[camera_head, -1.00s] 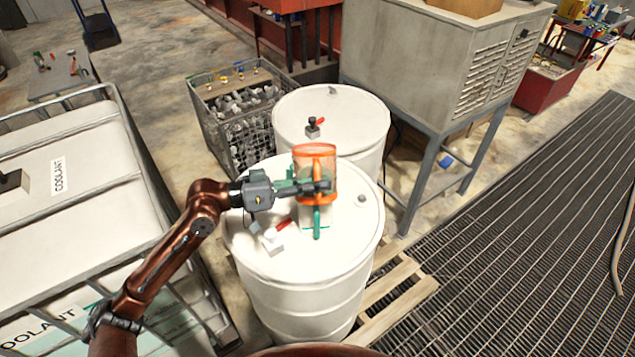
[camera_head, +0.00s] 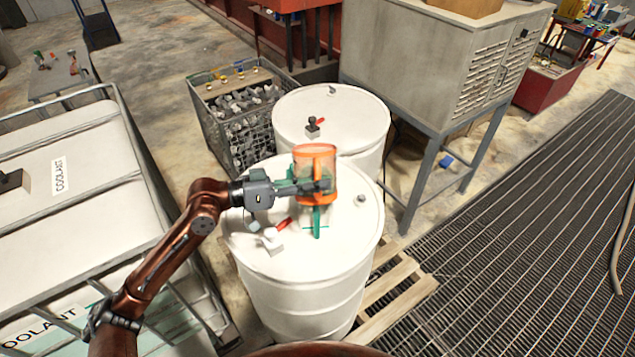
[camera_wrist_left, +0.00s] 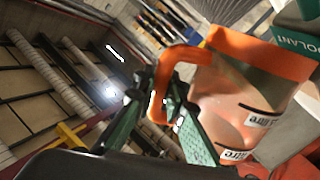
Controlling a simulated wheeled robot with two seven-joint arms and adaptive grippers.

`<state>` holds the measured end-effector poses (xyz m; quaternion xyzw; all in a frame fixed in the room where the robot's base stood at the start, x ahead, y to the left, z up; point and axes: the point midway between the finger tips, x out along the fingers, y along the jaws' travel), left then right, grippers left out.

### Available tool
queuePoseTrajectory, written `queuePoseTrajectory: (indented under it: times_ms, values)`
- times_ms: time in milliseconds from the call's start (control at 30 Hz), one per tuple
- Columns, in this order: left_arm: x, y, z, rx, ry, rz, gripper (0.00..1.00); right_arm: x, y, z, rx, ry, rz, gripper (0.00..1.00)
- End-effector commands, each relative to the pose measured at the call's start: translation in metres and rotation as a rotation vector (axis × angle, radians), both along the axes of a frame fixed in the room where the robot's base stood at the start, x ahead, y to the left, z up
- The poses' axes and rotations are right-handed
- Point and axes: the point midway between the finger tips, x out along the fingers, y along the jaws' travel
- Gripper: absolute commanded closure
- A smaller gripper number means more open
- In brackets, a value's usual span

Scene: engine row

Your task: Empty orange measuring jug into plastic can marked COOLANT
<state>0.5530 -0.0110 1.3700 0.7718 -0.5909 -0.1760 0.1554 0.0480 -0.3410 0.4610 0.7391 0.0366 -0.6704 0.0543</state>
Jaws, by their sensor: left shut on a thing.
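My left gripper (camera_head: 318,186) is shut on the orange measuring jug (camera_head: 314,158), a see-through jug with orange rims. It holds the jug nearly upright over the top of the front white drum. In the left wrist view my left gripper (camera_wrist_left: 165,95) grips the handle of the jug (camera_wrist_left: 240,90). A pale object with green marks (camera_head: 317,222) shows just below the jug on the drum, partly hidden by it. In the left wrist view a green band (camera_wrist_left: 298,42) ending in "OLANT" shows behind the jug; I cannot tell whether it is the can's. My right gripper is out of view.
The front white drum (camera_head: 300,290) stands on a wooden pallet (camera_head: 400,295) and carries a red-handled valve (camera_head: 275,235). A second white drum (camera_head: 350,110) stands behind. A caged white tank (camera_head: 60,215) labelled COOLANT is at left. Floor grating (camera_head: 520,220) lies at right.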

Motion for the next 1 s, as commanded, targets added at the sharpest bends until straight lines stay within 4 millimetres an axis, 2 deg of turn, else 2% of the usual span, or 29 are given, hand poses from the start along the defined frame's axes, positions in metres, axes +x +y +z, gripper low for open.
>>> queuePoseTrajectory:
  times_ms: [1000]
  values:
    - [0.001, 0.000, 0.008, -0.007, 0.041, 0.001, 1.00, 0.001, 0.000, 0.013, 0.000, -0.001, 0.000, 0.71]
